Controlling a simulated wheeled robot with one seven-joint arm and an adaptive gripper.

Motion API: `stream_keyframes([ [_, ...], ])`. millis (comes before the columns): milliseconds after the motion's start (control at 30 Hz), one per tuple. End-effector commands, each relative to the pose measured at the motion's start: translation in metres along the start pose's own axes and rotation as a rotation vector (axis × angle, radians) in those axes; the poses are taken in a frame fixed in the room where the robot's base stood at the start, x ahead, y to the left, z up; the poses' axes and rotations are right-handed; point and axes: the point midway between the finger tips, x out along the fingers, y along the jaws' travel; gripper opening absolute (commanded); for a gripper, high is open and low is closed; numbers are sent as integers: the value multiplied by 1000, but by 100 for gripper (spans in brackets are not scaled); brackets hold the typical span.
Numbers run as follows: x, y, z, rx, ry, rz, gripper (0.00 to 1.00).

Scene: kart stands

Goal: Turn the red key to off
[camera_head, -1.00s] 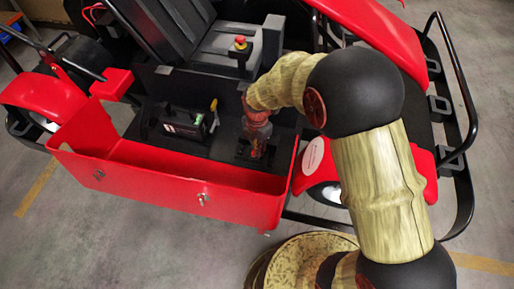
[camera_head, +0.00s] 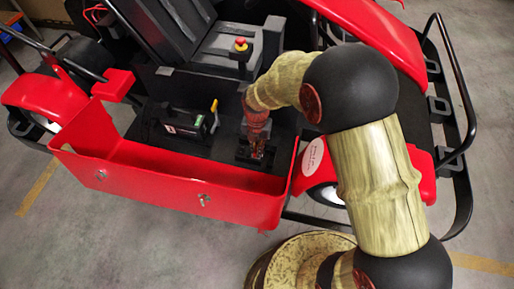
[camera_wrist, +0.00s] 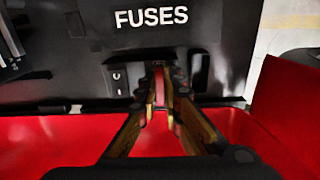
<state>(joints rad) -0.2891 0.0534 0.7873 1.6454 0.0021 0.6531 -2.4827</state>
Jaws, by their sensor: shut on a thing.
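The red key (camera_wrist: 159,82) shows as a narrow upright red piece between my fingertips in the wrist view, just below the white FUSES lettering on a black panel. My gripper (camera_wrist: 160,98) is shut on it, with a finger on each side. In the head view my gripper (camera_head: 256,152) points down into the kart's open red-walled bay. The key is hidden there behind my gripper and wrist. Small white marks (camera_wrist: 117,80) sit on the panel left of the key. The key's exact angle is hard to tell.
A red wall (camera_head: 170,185) with latches bounds the bay in front. A black box with a yellow-handled part (camera_head: 214,106) stands left of my gripper. A red knob on a yellow base (camera_head: 240,45) is behind. A red fender (camera_head: 316,160) is close on the right.

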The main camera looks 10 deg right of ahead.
Motion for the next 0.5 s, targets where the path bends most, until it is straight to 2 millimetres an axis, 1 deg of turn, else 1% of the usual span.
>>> stream_keyframes([
  [100, 0, 0, 0, -27, 1, 0, 0],
  [267, 0, 0, 0, -25, 1, -1, 0],
  [300, 0, 0, 0, -25, 1, -1, 9],
  [500, 0, 0, 0, -24, 1, -1, 21],
])
